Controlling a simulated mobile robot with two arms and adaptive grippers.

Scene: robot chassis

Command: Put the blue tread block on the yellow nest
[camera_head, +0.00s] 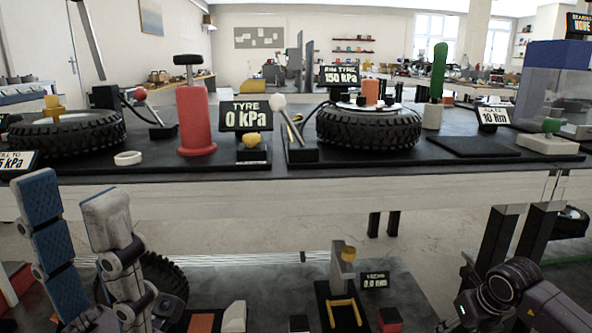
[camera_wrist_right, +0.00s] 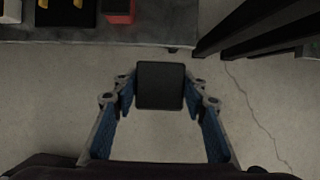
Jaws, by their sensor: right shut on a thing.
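The yellow nest (camera_head: 343,312) is a small U-shaped bracket on a black plate low in the head view, below a grey gauge post with a yellow knob (camera_head: 347,253). A corner of the nest shows at the top left of the right wrist view (camera_wrist_right: 77,3). My right gripper (camera_wrist_right: 160,90) is shut on a block (camera_wrist_right: 161,84) with a square black top. Its sides are hidden, so I see no blue on it. It is over bare floor, apart from the nest. My left gripper (camera_head: 78,225) is open and empty, fingers upward, at the left of the head view.
A workbench with tyres (camera_head: 370,128) runs across behind. Dark legs (camera_wrist_right: 240,30) stand near the held block.

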